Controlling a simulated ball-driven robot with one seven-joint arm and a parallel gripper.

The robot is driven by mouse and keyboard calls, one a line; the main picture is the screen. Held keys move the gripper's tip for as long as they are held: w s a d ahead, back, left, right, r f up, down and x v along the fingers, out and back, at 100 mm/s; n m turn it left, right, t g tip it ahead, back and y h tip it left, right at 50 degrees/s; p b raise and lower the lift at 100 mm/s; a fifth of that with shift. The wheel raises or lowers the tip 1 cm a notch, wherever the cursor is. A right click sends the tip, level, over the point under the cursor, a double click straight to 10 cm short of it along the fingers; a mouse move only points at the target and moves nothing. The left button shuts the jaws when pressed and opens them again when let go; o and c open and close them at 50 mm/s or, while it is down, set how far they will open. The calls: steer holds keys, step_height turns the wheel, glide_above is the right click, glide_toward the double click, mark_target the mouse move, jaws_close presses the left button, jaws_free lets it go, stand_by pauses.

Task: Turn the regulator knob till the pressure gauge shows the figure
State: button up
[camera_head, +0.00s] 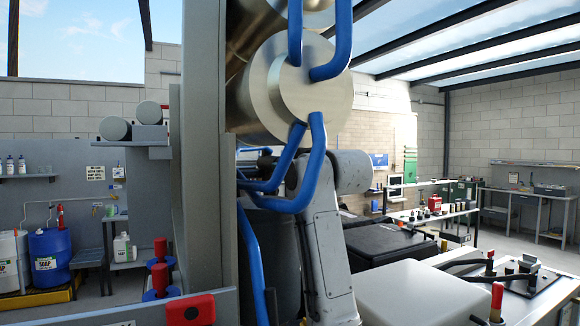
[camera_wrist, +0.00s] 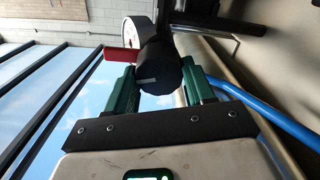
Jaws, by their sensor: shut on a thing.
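In the wrist view the black regulator knob (camera_wrist: 158,62) sits between the two green fingers of my gripper (camera_wrist: 158,76), which is shut on it. A pale line shows on the knob's near side. The pressure gauge (camera_wrist: 135,29), with a round white face, is just behind the knob and partly hidden by it. Its needle and figures are too small to read. A red part (camera_wrist: 122,55) sticks out to the left of the knob, close to the left finger. In the head view I cannot make out the knob, gauge or gripper.
In the head view large steel tubes (camera_head: 290,90) with blue hoses (camera_head: 318,150) and a grey upright (camera_head: 204,150) block the centre. A red-handled valve (camera_head: 160,275) is at lower left. In the wrist view a blue hose (camera_wrist: 270,112) runs to the right of my gripper.

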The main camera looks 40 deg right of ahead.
steer(key=o, duration=1)
steer(key=shift+o, duration=0.2)
steer(key=b+v, duration=0.4)
steer(key=v, duration=0.7)
steer(key=shift+w, duration=0.15)
